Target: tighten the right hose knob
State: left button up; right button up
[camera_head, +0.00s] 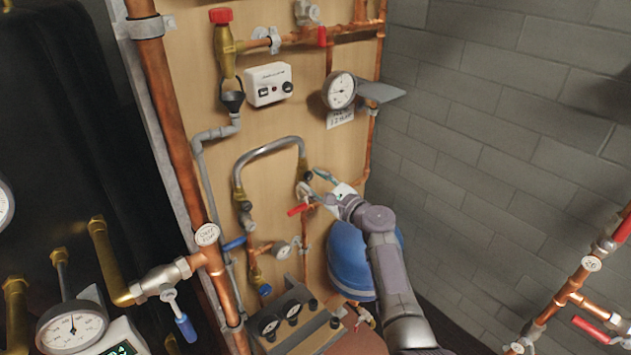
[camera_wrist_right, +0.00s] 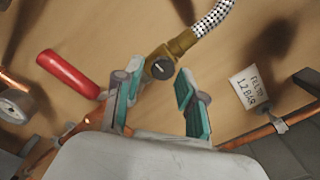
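The braided hose (camera_head: 268,147) arches between two brass fittings on the wooden board. The right hose knob (camera_wrist_right: 162,69) is a small dark round knob with a slot, on the brass fitting (camera_wrist_right: 184,43) at the hose's right end. In the head view this knob (camera_head: 308,176) shows small near my fingertips. My right gripper (camera_head: 313,184) is open at the fitting. In the right wrist view its teal-padded fingers (camera_wrist_right: 155,92) stand apart, with the knob just beyond and between their tips. Contact cannot be told. My left gripper is not in view.
A red valve handle (camera_wrist_right: 68,73) lies left of the fingers in the wrist view; it also shows in the head view (camera_head: 298,210). A paper tag (camera_wrist_right: 250,87) hangs at the right. A pressure gauge (camera_head: 340,90) sits above.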

jog(key=shift+o, duration=0.3)
jog(key=shift+r, duration=0.1)
jog(key=v, duration=1.2)
jog(key=s+f+n+g+h+b, duration=0.1)
jog(key=s+f+n+g+h, duration=0.1)
jog(key=f, duration=0.9)
jog(key=s+f+n+g+h, duration=0.1)
jog(key=s+f+n+h, duration=0.15)
jog(key=f, duration=0.85)
jog(key=s+d+f+n+g+h+b, duration=0.1)
jog(key=s+d+f+n+g, duration=0.15)
jog(key=s+f, duration=0.65)
jog(key=s+d+f+n+g+h+b, duration=0.1)
jog(key=s+f+n+g+h, duration=0.3)
jog(key=f, duration=0.8)
jog(key=s+d+f+n+g, duration=0.1)
jog(key=s+f+n, duration=0.3)
jog(key=s, duration=0.9)
jog(key=s+d+f+n+g+b, duration=0.1)
jog(key=s+d+f+n, duration=0.3)
jog(key=s+f, duration=0.5)
jog(key=s+d+f+n+g+h+b, duration=0.1)
jog(key=s+f+n, duration=0.4)
jog(key=s, duration=1.2)
notch_tip(320, 180, down, 2)
jog(key=shift+s+d+f+n+g, duration=0.1)
jog(key=shift+s+d+n+g, duration=0.4)
jog(key=shift+d, duration=0.6)
